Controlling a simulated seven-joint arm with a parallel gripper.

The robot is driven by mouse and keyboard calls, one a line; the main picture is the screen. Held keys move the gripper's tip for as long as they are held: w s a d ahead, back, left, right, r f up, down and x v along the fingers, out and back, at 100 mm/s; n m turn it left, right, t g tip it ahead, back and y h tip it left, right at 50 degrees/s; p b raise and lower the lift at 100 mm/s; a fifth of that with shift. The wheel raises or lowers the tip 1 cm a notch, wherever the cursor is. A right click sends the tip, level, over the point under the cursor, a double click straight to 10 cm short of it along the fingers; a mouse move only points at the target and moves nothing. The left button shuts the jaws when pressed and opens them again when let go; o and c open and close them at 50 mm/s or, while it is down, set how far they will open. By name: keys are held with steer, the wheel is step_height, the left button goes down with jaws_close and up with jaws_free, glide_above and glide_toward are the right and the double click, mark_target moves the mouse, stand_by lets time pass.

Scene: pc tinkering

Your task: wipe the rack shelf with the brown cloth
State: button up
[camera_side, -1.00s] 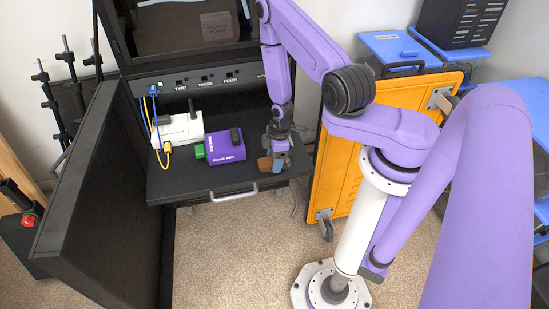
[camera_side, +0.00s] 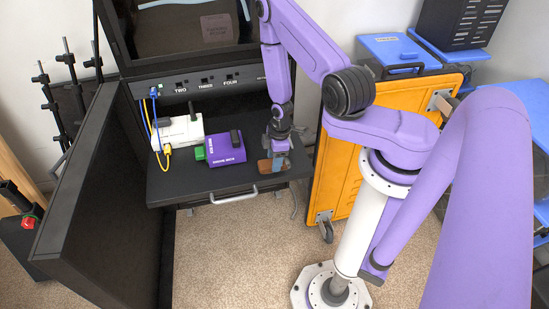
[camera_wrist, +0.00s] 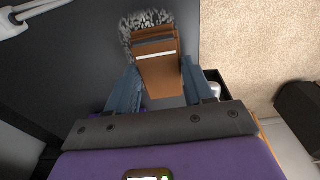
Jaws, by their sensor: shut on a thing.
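My gripper (camera_side: 279,152) is low over the right end of the black rack shelf (camera_side: 190,186). It is shut on a brown piece (camera_side: 265,167), whose lower part is at or near the shelf surface. In the wrist view, the brown piece (camera_wrist: 160,72) lies between my two blue-grey fingers (camera_wrist: 160,88). It has a pale stripe and a grey bristly end, so it looks more like a brush than a cloth. The dark shelf also shows in the wrist view (camera_wrist: 75,70). I cannot tell whether the bristles touch it.
A purple box (camera_side: 227,149) with a green connector (camera_side: 200,153) stands left of my gripper. Farther left is a white box (camera_side: 180,133) with blue and yellow cables. The shelf's front strip is clear, with a handle (camera_side: 234,197). An orange panel (camera_side: 345,170) stands to the right.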

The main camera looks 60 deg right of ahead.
steer(key=shift+s+a, duration=0.85)
steer(key=shift+w+d+f, duration=0.15)
steer(key=shift+w+d, duration=0.7)
steer(key=shift+s+a, duration=0.9)
steer(key=shift+w+d+r, duration=0.25)
steer(key=shift+w+d, duration=0.6)
steer(key=shift+w, duration=0.05)
steer(key=shift+s+a+f, duration=0.15)
steer(key=shift+s+a, duration=0.65)
steer(key=shift+s, duration=0.05)
steer(key=shift+w+d, duration=0.85)
steer(key=shift+w, duration=0.05)
